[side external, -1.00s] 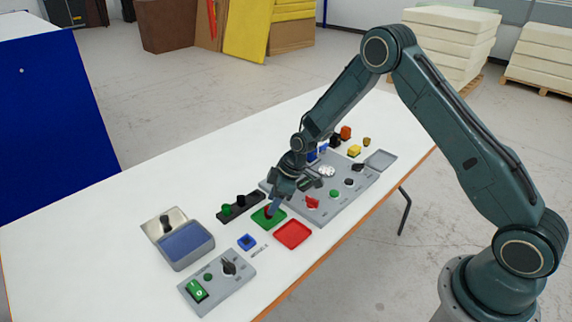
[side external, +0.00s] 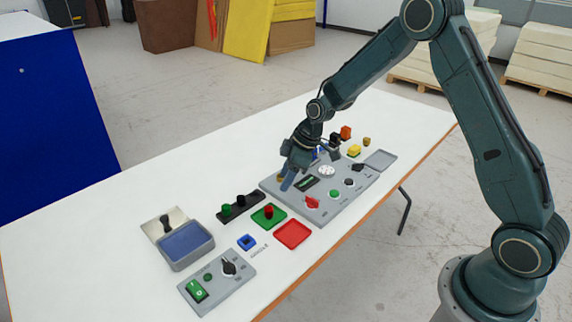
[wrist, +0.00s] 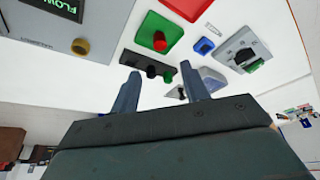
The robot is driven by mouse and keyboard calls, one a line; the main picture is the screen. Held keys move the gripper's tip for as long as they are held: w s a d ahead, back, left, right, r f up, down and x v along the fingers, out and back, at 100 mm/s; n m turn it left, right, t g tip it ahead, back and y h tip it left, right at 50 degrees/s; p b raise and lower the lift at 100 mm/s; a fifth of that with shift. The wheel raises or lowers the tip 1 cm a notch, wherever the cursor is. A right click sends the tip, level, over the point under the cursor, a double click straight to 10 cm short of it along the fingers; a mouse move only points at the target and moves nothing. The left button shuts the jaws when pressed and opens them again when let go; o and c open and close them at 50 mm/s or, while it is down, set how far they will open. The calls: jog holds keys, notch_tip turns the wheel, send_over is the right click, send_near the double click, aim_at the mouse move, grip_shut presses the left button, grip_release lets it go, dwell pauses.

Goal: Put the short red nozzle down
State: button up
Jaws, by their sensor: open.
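The short red nozzle (side external: 268,210) stands upright on the green tray (side external: 277,223), which lies on the white table. In the wrist view the red nozzle (wrist: 160,42) shows inside the green tray (wrist: 146,28), clear of my fingers. My gripper (side external: 287,184) is open and empty, above the left part of the grey control panel, up and to the right of the green tray in the side view. In the wrist view my gripper (wrist: 160,72) shows its two fingers spread apart, with nothing held between them.
A black rack (side external: 228,216) with green and black nozzles is left of the green tray. A red tray (side external: 292,234), a blue block (side external: 246,242) and a switch box (side external: 216,284) are nearer the front. The grey panel (side external: 333,207) carries knobs and a dial.

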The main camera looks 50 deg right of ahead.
dwell(0.4)
jog(key=s+r+m+t+h, duration=0.1)
jog(key=s+r+m, duration=0.1)
jog(key=s+r, duration=0.55)
jog(key=s+r+m+h, duration=0.15)
jog(key=s+r, duration=0.35)
jog(key=r, duration=0.6)
jog(key=s+r+m, duration=0.2)
jog(key=s, duration=0.8)
jog(key=s+r+m+t, duration=0.1)
jog(key=s+r+m, duration=0.2)
jog(key=s, duration=0.7)
jog(key=shift+s+h, duration=0.25)
jog(key=shift+h, duration=0.1)
jog(key=shift+a+m, duration=0.1)
jog(key=shift+m, duration=0.15)
